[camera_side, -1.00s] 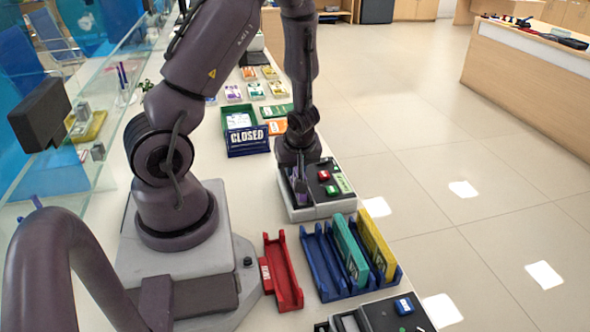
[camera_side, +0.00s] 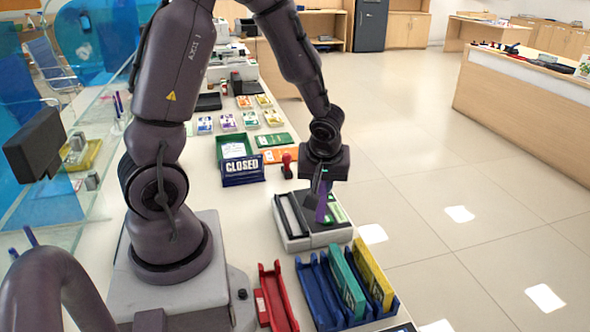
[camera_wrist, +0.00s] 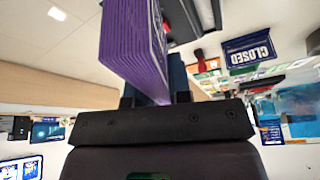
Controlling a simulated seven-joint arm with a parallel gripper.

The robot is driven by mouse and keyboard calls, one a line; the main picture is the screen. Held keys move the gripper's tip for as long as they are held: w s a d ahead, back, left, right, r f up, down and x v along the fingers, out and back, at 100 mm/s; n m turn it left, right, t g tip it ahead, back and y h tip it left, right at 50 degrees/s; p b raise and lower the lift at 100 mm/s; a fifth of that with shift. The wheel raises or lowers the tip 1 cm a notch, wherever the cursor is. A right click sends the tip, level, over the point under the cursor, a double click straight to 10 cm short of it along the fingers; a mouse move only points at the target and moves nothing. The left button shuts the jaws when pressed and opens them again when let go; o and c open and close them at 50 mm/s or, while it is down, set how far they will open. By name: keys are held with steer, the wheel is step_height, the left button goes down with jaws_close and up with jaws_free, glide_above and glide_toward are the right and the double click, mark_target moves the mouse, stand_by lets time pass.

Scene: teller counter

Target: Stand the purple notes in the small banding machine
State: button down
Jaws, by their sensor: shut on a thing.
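My gripper (camera_side: 318,193) is shut on the purple notes (camera_side: 322,207). It is over the right part of a pale grey banding machine (camera_side: 288,243) with a dark top. In the wrist view the purple notes (camera_wrist: 135,45) are a thick stack between the fingers (camera_wrist: 155,95), reaching out well beyond them. In the side view the gripper hides most of the notes and part of the machine's top. Two long slots (camera_side: 291,214) show on the machine's left side, and a green label shows on its right. I cannot tell whether the notes touch the machine.
A blue rack (camera_side: 318,290) holds a teal and a yellow bundle; its left slots look empty. A red holder (camera_side: 276,295) stands left of it. Behind the machine are a CLOSED sign (camera_side: 243,169), a red stamp (camera_side: 287,165) and rows of note bundles. The counter's right edge is close.

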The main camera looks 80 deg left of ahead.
steer(key=w+d+f+m+t+h, duration=0.1)
steer(key=w+d+m+t+h, duration=0.15)
steer(key=d+m, duration=0.6)
steer(key=w+d+f+m+t+h, duration=0.1)
steer(key=w+d+m+h, duration=0.15)
steer(key=d+m, duration=0.65)
steer(key=shift+s+d+f+m+g+h, duration=0.75)
steer(key=shift+s+d+m, duration=0.9)
steer(key=shift+d+m, duration=1.1)
steer(key=shift+s+d+f+m+g+h, duration=0.75)
steer(key=shift+s+d+m, duration=1.15)
steer(key=shift+d, duration=1.4)
steer(key=shift+s+d+f+m+g+h, duration=0.5)
steer(key=shift+s+d+f+m+g, duration=0.65)
steer(key=shift+d+m, duration=1.75)
steer(key=shift+s+d+r+t, duration=0.15)
steer(key=shift+s+r+t, duration=0.05)
steer(key=shift+s+t, duration=0.1)
steer(key=shift+f, duration=0.1)
steer(key=shift+f, duration=0.95)
